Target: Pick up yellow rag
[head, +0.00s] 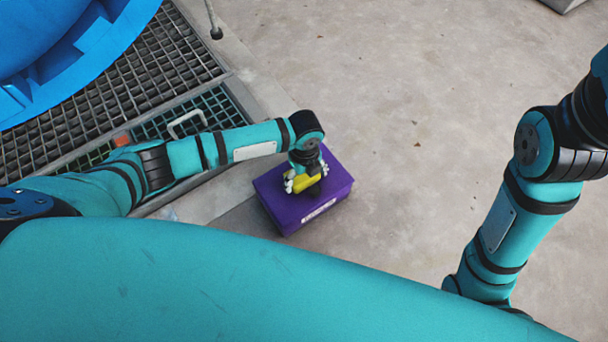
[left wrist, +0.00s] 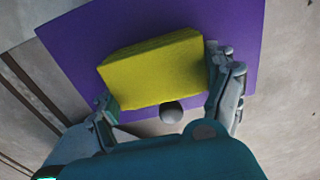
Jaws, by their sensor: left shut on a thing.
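The yellow rag (left wrist: 155,70) is a folded block between the two fingers of my left gripper (left wrist: 168,88) in the left wrist view. The fingers touch its left and right ends, and the gripper is shut on it. In the head view the rag (head: 306,183) shows at my left gripper (head: 304,182), partly covered by the wrist. Both are over the top of a purple box (head: 335,187). I cannot tell whether the rag still touches the box. My right gripper is out of the picture; only its arm shows at the right.
The purple box stands on a concrete floor (head: 430,120), which is clear to its right. Metal grating (head: 130,85) and a large blue round body (head: 50,45) lie at the upper left. A grey handle (head: 187,120) rises near my left forearm.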

